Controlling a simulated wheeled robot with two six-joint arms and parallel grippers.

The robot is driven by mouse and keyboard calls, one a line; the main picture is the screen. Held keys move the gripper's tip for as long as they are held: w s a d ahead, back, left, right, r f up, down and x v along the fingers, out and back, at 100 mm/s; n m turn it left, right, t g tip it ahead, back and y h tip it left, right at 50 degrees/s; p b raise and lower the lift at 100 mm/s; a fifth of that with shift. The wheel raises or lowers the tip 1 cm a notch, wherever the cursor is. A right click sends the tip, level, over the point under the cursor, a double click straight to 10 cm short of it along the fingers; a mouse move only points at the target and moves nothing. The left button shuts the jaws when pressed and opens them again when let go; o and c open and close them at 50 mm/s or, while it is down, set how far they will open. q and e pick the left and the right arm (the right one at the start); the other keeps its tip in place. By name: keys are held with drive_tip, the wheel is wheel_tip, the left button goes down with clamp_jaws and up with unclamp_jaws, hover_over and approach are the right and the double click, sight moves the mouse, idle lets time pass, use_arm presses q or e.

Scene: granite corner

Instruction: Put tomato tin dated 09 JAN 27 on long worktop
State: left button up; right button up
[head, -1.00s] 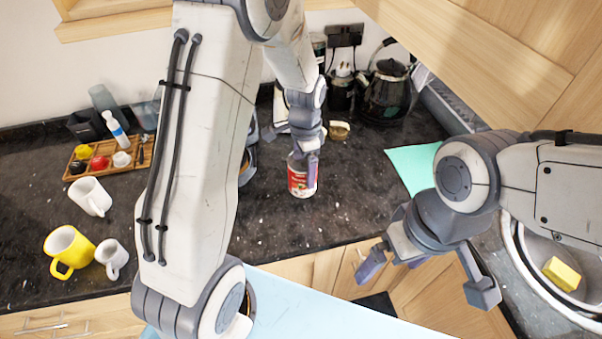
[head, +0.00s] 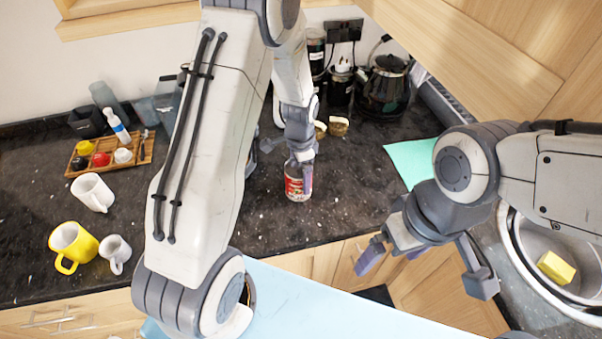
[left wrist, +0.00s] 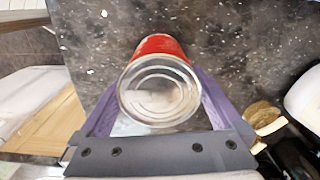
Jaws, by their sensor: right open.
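A tomato tin (head: 296,186) with a red label is at the middle of the dark worktop (head: 340,215). My left gripper (head: 300,165) comes down on it from above, with one finger in front of its side. In the left wrist view the tin's round metal lid (left wrist: 160,88) faces the camera, and the purple fingers of the left gripper (left wrist: 160,100) lie against both its sides. I cannot tell whether its base touches the worktop. No date is readable. My right gripper (head: 424,262) is open and empty in front of the worktop's corner.
At left are a yellow mug (head: 75,245), white mugs (head: 93,191) and a wooden tray (head: 110,155) of small items. A black kettle (head: 387,88) stands at the back, a green cloth (head: 412,160) to the right. A sink (head: 510,235) holds a yellow sponge (head: 556,268).

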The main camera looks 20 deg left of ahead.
use_arm(q)
drive_tip(key=shift+r, duration=0.1)
drive_tip(key=shift+w+r, duration=0.1)
drive_tip(key=shift+r, duration=0.1)
wheel_tip(320, 180, up, 12)
drive_tip(key=shift+f+b, duration=0.1)
drive_tip(key=shift+b, duration=1.1)
drive_tip(key=shift+d, duration=0.1)
